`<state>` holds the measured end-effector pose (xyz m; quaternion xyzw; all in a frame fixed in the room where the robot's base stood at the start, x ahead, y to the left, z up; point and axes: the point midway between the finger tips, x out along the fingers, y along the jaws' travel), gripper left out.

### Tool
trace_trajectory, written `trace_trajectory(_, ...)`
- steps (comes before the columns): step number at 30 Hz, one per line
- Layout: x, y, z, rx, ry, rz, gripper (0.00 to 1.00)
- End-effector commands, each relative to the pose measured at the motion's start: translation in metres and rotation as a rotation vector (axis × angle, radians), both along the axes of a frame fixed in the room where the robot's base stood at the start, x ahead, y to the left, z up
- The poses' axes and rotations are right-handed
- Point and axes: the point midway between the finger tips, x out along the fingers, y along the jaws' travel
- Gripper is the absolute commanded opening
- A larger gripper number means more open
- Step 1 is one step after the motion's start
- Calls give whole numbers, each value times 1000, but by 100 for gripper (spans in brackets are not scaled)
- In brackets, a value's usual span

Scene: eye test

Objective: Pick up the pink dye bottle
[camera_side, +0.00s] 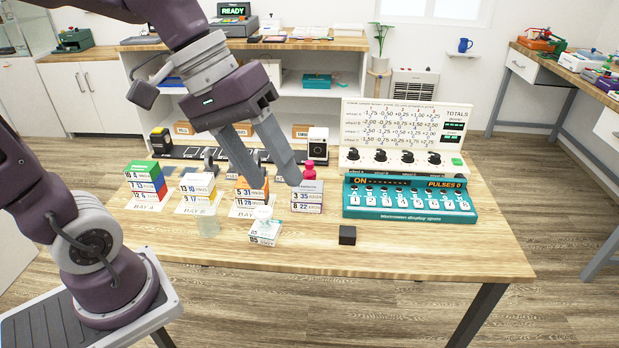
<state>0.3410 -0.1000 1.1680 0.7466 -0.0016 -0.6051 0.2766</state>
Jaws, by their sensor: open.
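The pink dye bottle (310,171) stands upright toward the right of the row of numbered stacks. Its lower part is hidden behind or meets the top of a white-and-mauve stack (308,198); I cannot tell whether it stands on that stack or behind it. My gripper (273,181) points downward, open, with nothing seen between its fingers. Its right fingertip is just left of the bottle, and the bottle is outside the finger gap in this view. I cannot tell whether that finger touches the bottle.
Numbered stacks (146,181) line the table's left and middle. A clear cup (207,222), small white boxes (264,234) and a black block (347,235) are nearer the front. A teal switch panel (408,203) and a white dial board (405,135) stand right. The front right tabletop (440,248) is clear.

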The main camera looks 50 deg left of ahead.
Motion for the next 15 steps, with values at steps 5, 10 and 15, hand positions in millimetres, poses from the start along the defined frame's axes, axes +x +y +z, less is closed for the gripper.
trace_trajectory(5,141,18,-16,-528,229,448,50)
trace_trajectory(10,265,125,-85,-1018,332,982,50)
trace_trajectory(15,304,266,-207,-1402,327,1523,50)
